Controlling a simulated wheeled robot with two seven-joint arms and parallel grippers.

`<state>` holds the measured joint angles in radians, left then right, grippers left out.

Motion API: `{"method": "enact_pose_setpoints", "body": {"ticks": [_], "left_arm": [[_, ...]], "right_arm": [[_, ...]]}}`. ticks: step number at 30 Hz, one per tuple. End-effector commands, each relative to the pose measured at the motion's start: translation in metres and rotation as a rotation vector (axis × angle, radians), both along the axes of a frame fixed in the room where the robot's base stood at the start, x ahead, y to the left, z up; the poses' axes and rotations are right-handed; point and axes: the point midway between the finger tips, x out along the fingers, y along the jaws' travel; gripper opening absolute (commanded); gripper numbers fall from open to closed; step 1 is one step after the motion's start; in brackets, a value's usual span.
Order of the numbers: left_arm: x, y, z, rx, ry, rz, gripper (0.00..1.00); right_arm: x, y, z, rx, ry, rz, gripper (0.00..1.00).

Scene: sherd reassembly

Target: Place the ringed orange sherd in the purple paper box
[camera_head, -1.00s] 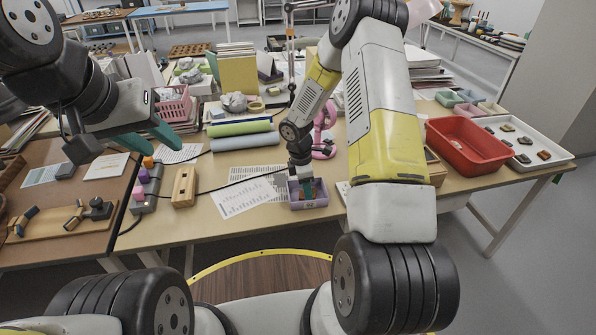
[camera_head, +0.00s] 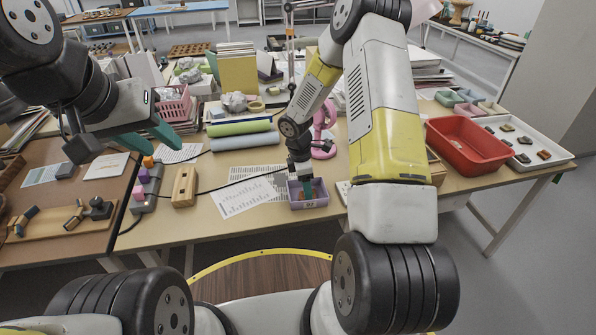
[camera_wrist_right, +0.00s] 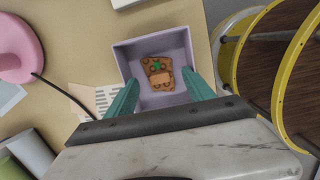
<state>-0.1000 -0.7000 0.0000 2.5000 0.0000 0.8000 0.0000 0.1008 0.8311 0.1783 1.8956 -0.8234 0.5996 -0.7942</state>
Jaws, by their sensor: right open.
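The purple paper box (camera_head: 308,204) stands on the table near its front edge; it also shows in the right wrist view (camera_wrist_right: 122,62). Orange sherd material (camera_wrist_right: 157,72) with dark marks and a green patch lies inside it. A paler orange part sits at its lower edge; I cannot tell whether this is one piece or two. My right gripper (camera_wrist_right: 159,80) is open, its teal fingers apart on either side of the sherd, at the box. They do not visibly grip it. My left gripper (camera_head: 148,140) is open and empty above the left side of the table.
A red tub (camera_head: 468,146) and a white tray (camera_head: 556,150) with several sherds stand on the right. A wooden block (camera_head: 184,187), printed sheets (camera_head: 240,198) and a pink lamp (camera_wrist_right: 18,48) are near the box. Cables cross the table.

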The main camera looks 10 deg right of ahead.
Motion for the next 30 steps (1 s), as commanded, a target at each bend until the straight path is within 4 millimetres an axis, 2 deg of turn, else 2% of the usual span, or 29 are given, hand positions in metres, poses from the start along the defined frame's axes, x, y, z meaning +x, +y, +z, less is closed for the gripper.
{"method": "enact_pose_setpoints", "body": {"ticks": [9,12,20,23,26,30], "left_arm": [[0.000,0.000,0.000,0.000,0.000,0.000,0.36],[0.000,0.000,0.000,0.000,0.000,0.000,0.36],[0.000,0.000,0.000,0.000,0.000,0.000,0.36],[0.000,0.000,0.000,0.000,0.000,0.000,0.36],[0.000,0.000,0.000,0.000,0.000,0.000,0.36],[0.000,0.000,0.000,0.000,0.000,0.000,0.36]], "right_arm": [[0.001,0.009,0.069,0.000,-0.005,0.000,0.62],[0.001,0.011,0.086,0.000,-0.004,0.000,0.62],[-0.001,0.013,0.115,-0.001,-0.014,-0.023,0.62],[-0.008,0.009,0.144,0.000,-0.054,-0.104,0.62],[-0.024,0.004,0.189,0.015,-0.119,-0.244,0.62],[-0.060,0.000,0.251,0.070,-0.219,-0.488,0.62]]}}
